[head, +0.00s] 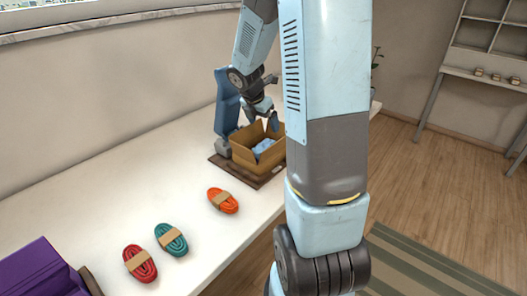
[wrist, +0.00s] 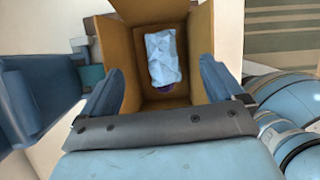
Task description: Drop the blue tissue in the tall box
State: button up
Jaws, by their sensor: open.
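A cardboard box (head: 244,158) with open flaps stands on a dark board on the long table. A crumpled pale blue tissue (head: 263,146) lies inside it. In the wrist view the tissue (wrist: 162,58) is within the walls of the box (wrist: 124,45), over something purple that it mostly hides. My gripper (head: 260,118) is just above the box opening, with its fingers apart and the tissue below and between them. The tissue looks free of both fingers.
A blue upright device (head: 227,103) stands close behind the box. An orange cord bundle (head: 223,201), a teal one (head: 171,239) and a red one (head: 140,263) lie on the white table (head: 110,205). A purple object (head: 42,270) is at the near left.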

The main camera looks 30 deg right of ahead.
jog(key=v, duration=0.9)
jog(key=s+a+r+m+t+y, duration=0.1)
jog(key=s+a+r+m, duration=0.2)
jog(key=s+m, duration=0.4)
jog(key=s+a+r+m+t+y, duration=0.1)
jog(key=s+a+r+m, duration=0.3)
jog(key=s+a+m, duration=0.2)
jog(key=s+a+r+m+t+y, duration=0.1)
jog(key=s+a+r+m+y, duration=0.1)
jog(key=s+m, duration=0.7)
jog(key=s+a+r, duration=0.1)
jog(key=a, duration=0.1)
jog(key=shift+s+a+r+m+t, duration=0.25)
jog(key=shift+s+a+m+t, duration=0.05)
jog(key=shift+t, duration=0.1)
